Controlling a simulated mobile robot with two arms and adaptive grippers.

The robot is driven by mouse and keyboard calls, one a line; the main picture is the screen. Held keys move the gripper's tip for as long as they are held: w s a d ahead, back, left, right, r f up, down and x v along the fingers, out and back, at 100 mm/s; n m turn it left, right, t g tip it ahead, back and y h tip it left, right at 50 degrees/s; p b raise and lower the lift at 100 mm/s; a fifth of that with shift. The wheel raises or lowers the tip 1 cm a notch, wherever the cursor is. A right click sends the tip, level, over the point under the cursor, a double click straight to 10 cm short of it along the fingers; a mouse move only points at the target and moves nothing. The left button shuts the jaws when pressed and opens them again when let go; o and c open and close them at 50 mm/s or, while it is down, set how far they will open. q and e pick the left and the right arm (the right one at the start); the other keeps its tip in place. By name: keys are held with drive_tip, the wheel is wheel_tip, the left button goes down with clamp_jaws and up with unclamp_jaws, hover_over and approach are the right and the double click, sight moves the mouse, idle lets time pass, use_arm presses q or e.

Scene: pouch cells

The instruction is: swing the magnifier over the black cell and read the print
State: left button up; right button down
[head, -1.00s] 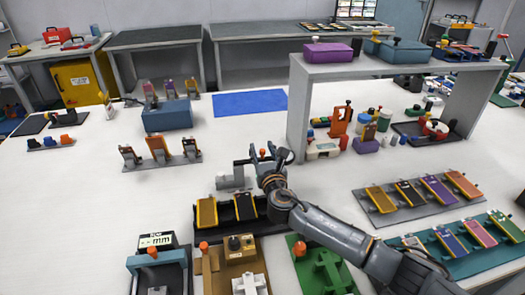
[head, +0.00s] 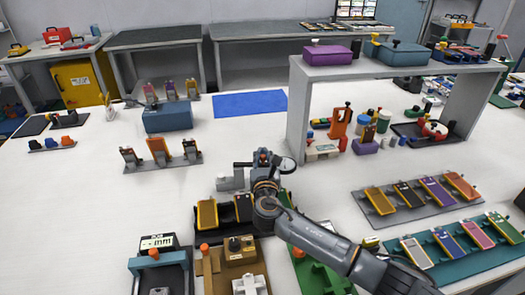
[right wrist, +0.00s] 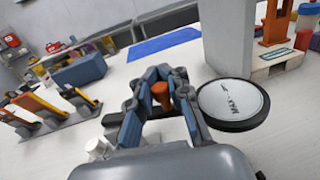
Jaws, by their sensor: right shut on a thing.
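The magnifier's grey stand (head: 232,182) is behind the cell tray, with its arm reaching right to a round lens (head: 287,165). My right gripper (head: 264,163) is shut on the magnifier's orange-red knob (right wrist: 160,92). In the right wrist view the dark-rimmed lens (right wrist: 231,103) is right of the fingers; its pale disc shows slanted dark print, "MAX" and a further mark I cannot read. The black cell (head: 243,208) lies in the tray beside a yellow cell (head: 207,213), left of my right wrist. The lens is off to its right and farther back. My left gripper is out of view.
A gauge with an "mm" display (head: 158,242) and a brown fixture (head: 238,255) stand in front. A grey rack of cells (head: 160,163) is behind left. A raised shelf (head: 300,100) stands behind right. White table is clear left of the tray.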

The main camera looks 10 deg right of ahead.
sight(263, 159)
drive_tip(key=s+m+h, duration=0.1)
drive_tip(key=h, duration=0.1)
drive_tip(key=m+g+h, duration=0.1)
drive_tip(key=h, duration=0.1)
drive_tip(key=shift+s+a+m+p, duration=0.4)
drive_tip(key=shift+s+a+f+m+g+h, duration=0.15)
drive_tip(key=shift+s+m+g+h, duration=0.1)
drive_tip(key=shift+m+g+h, duration=0.25)
drive_tip(key=shift+s+a+r+m+g+h, duration=0.1)
drive_tip(key=shift+s+m+g+h, duration=0.15)
drive_tip(key=shift+h, duration=0.45)
drive_tip(key=shift+s+a+f+m+g+h+b, duration=0.15)
drive_tip(key=shift+s+m+g+h+b, duration=0.15)
drive_tip(key=shift+m+h, duration=0.2)
drive_tip(key=shift+s+a+r+m+g+h+b, duration=0.15)
drive_tip(key=shift+m+g+h, duration=0.2)
drive_tip(key=shift+h, duration=0.25)
drive_tip(key=shift+s+a+m+g+h+b, duration=0.3)
drive_tip(key=shift+m+g+h+b, duration=0.2)
drive_tip(key=shift+m+g+h, duration=0.2)
drive_tip(key=shift+s+a+m+g+h+b, duration=0.25)
drive_tip(key=shift+m+g+h+b, duration=0.2)
drive_tip(key=shift+m+g+h, duration=0.25)
drive_tip(key=c, duration=1.3)
unclamp_jaws()
